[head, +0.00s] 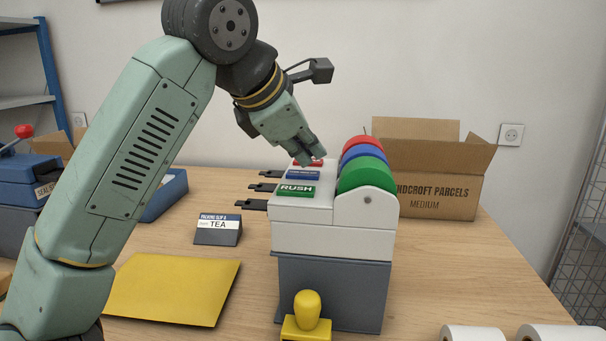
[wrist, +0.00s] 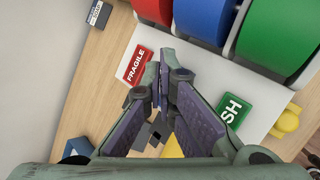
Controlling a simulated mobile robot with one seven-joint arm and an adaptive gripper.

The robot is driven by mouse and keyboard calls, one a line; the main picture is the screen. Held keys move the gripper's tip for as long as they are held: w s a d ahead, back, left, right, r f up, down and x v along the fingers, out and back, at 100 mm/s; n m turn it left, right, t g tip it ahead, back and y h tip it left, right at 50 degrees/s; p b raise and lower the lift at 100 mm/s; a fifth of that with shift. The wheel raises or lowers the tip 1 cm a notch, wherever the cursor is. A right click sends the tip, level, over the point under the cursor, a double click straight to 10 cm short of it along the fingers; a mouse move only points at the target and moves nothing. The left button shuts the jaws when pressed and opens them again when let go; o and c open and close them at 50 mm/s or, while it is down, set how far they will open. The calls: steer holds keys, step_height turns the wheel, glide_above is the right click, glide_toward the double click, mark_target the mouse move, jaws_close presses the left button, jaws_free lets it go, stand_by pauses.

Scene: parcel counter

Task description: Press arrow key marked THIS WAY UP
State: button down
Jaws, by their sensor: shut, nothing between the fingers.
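A label machine (head: 300,210) on the counter carries three keys in a row. The green key (head: 296,190) reads RUSH and is nearest; the blue key (head: 303,174) is in the middle, its white lettering too small to read. The red key (head: 316,162) is farthest and partly covered by my gripper. In the wrist view the red key (wrist: 137,65) reads FRAGILE, and the green key (wrist: 235,108) is partly hidden. My gripper (head: 309,161) is shut and empty, fingers pointing down close over the red and blue keys. In the wrist view my gripper (wrist: 164,62) hides the blue key; contact cannot be told.
Green, blue and red rolls (head: 366,175) stand right of the keys. An open cardboard box (head: 430,180) is behind.

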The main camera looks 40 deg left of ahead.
mark_target(306, 174)
steer(key=shift+f, duration=0.1)
steer(key=shift+f+b, duration=0.35)
steer(key=shift+f, duration=0.2)
stand_by(0.5)
steer(key=shift+r+p, duration=0.45)
steer(key=shift+r, duration=0.2)
step_height(306, 174, up, 6)
steer(key=p, duration=0.5)
steer(key=shift+f, duration=0.1)
stand_by(0.6)
